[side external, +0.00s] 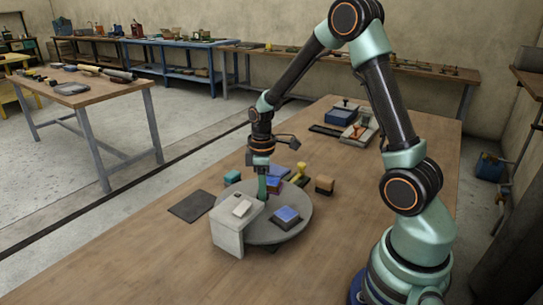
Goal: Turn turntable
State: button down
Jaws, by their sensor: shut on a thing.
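The turntable (262,238) is a round grey disc, low on the wooden table. My gripper (263,194) points down over the disc, left of its middle, with its tip at about the disc's surface. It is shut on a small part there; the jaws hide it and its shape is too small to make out. A blue block on a dark base (286,215) sits on the right part of the disc. A pale bracket (229,240) stands at the disc's front left and overlaps it in the picture. A cream block (241,207) lies on the bracket's top.
Behind the disc are a teal block (232,177), a blue piece (277,171), a yellow piece (301,169) and a brown block (325,184). A dark flat plate (192,206) lies left. Trays (342,113) stand farther back. The table's front is clear.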

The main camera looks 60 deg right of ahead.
jog(key=shift+r+m, duration=0.1)
jog(key=shift+m, duration=7.8)
jog(key=shift+c, duration=2.1)
grip_release()
